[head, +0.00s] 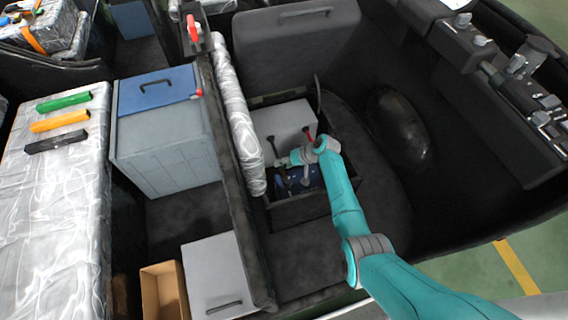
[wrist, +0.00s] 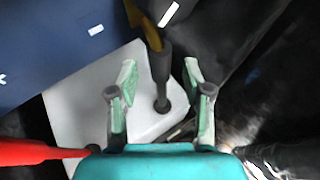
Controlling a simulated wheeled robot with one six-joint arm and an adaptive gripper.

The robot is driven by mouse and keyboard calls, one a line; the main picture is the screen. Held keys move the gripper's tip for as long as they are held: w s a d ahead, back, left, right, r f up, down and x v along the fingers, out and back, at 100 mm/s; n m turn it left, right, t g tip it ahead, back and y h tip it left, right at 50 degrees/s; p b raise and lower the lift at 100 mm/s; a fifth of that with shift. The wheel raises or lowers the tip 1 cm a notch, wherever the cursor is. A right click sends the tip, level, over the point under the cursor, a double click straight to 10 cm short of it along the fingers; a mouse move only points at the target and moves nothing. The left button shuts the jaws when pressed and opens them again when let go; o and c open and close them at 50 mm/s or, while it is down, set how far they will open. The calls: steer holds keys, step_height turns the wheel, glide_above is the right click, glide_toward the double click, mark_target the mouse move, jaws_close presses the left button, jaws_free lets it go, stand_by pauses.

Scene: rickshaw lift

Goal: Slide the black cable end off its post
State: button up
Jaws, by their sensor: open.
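My gripper (head: 282,162) is over the open compartment in the head view. In the wrist view my gripper (wrist: 160,72) is open, with one green-padded finger on each side of the black cable end (wrist: 160,72). There are visible gaps between the cable end and both fingers. The cable end is a dark upright cylinder with a rounded dark knob at its lower end. In the head view, a thin black piece (head: 271,148) stands beside my gripper; I cannot tell if it is the same one. The post is hidden or cannot be made out.
A red lever-like piece (wrist: 35,152) is at the lower left in the wrist view. A pale grey box (wrist: 85,115) and a dark blue surface (wrist: 50,45) lie around the cable end. The compartment has dark walls (head: 300,210), with a wrapped bar (head: 238,115) to its left.

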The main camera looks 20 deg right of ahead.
steer(key=shift+w+a+f, duration=0.1)
steer(key=shift+a+f, duration=0.05)
steer(key=shift+f, duration=0.1)
jaws_close()
